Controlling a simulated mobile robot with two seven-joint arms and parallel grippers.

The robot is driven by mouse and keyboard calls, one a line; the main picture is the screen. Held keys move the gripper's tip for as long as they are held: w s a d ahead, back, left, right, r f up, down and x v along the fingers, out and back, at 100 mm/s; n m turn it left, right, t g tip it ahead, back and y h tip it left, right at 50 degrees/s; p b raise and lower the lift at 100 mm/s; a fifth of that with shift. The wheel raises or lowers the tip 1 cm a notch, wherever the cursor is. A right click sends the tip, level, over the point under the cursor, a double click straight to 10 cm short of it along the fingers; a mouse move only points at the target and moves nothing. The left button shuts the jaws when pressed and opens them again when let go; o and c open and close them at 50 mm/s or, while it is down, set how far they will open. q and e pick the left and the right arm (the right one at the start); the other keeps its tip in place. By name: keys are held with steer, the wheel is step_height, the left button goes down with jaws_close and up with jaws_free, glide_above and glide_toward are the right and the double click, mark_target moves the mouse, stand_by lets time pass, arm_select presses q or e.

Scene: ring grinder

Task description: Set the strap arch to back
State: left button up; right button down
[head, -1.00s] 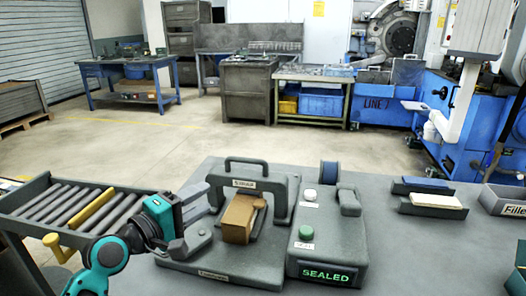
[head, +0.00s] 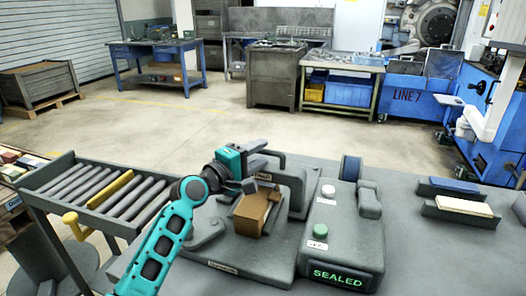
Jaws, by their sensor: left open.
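The strap arch (head: 293,182) is a grey frame standing upright on a grey base plate (head: 246,262), with a small label on its crossbar and a handle (head: 273,154) on top. My left gripper (head: 256,176) is open at the arch's upper left, by the handle, and hides part of both. I cannot tell whether it touches them. A brown box (head: 250,214) sits on the base plate at the arch. My right gripper is not in view.
Right of the arch stands a grey unit (head: 338,244) with white and green buttons and a lit "SEALED" display. A roller conveyor (head: 85,187) with a yellow roller lies to the left. Blue and white blocks (head: 463,206) lie in holders at the right, with clear table between.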

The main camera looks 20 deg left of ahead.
arm_select(q)
steer(key=shift+x, duration=1.1)
steer(key=shift+c, duration=0.4)
jaws_close()
